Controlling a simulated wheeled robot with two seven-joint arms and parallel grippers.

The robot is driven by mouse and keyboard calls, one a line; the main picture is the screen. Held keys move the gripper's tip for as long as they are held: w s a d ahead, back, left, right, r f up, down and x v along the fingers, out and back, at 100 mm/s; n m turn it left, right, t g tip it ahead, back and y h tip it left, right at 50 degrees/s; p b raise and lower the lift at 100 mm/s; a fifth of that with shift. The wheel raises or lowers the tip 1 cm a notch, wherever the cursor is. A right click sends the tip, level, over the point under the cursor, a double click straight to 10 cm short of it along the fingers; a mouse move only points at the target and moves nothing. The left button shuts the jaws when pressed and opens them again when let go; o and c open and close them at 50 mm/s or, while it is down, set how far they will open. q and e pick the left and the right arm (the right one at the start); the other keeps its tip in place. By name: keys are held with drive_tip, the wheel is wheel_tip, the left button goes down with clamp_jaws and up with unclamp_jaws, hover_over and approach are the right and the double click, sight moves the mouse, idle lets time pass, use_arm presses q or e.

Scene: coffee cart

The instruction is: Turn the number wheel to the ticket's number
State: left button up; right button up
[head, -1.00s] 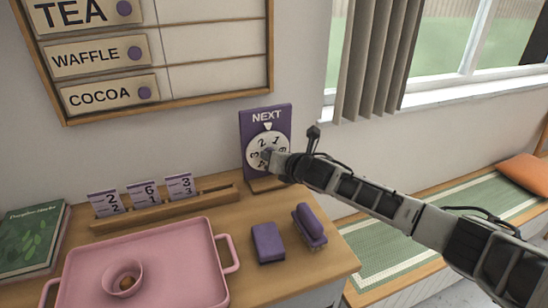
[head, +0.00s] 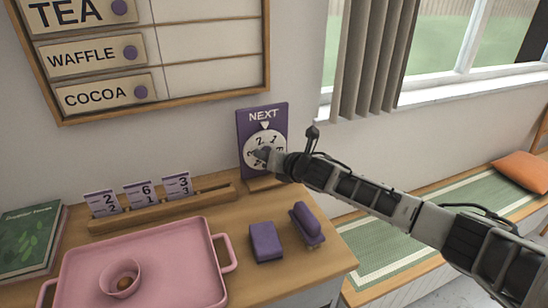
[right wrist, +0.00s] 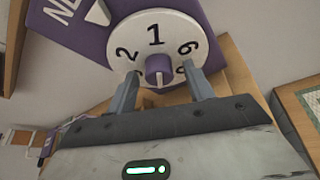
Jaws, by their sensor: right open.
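The purple NEXT board (head: 246,128) stands upright at the back right of the counter, with a white number wheel (head: 276,137) on it. In the right wrist view the wheel (right wrist: 155,52) shows 2, 1 and 6; the white pointer (right wrist: 98,12) points between 2 and 1. My right gripper (right wrist: 163,88) is open, its fingers on either side of the purple centre knob (right wrist: 159,66); I cannot tell whether they touch it. In the head view the gripper (head: 268,156) covers the wheel's lower part. Three tickets, topped 2 (head: 103,203), 6 (head: 141,194) and 3 (head: 178,186), stand in a wooden rack (head: 160,209).
A pink tray (head: 190,260) with a pink bowl (head: 121,279) fills the counter front. A purple block (head: 266,242) and a purple-handled item (head: 307,224) lie to its right. A green book (head: 30,240) is at left. A menu board (head: 215,88) hangs above.

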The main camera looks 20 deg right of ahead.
drive_tip(key=b+v, duration=0.1)
drive_tip(key=v, duration=1.5)
